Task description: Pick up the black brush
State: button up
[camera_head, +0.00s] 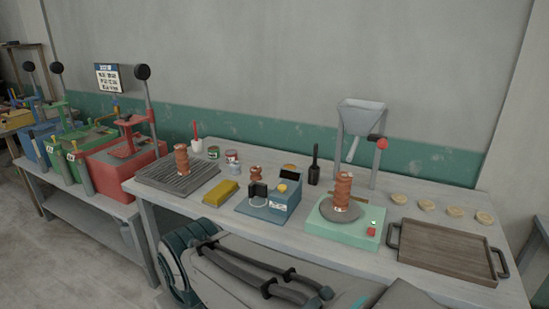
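A slim black upright object (314,169), which looks like the black brush, stands towards the back of the long grey table (210,222). It has a thin upper part and a thicker lower part. It stands just behind and right of a blue device and left of a grey hopper stand, apart from both as far as I can see. Its fine detail is too small to make out. I cannot make out my gripper in this view; only grey, black and teal parts of my own body show at the bottom.
The blue device (283,208) and a pale green turntable base (330,230) stand in front. The hopper (361,115) rises at the back. A brown tray (445,252) lies right, a dark ribbed board (176,175) left. A red press (126,165) stands further left.

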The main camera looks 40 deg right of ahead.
aim_at(315, 150)
jog(key=z, duration=0.25)
jog(key=i, duration=1.1)
jog(key=z, duration=1.4)
jog(key=i, duration=0.6)
jog(key=z, duration=0.65)
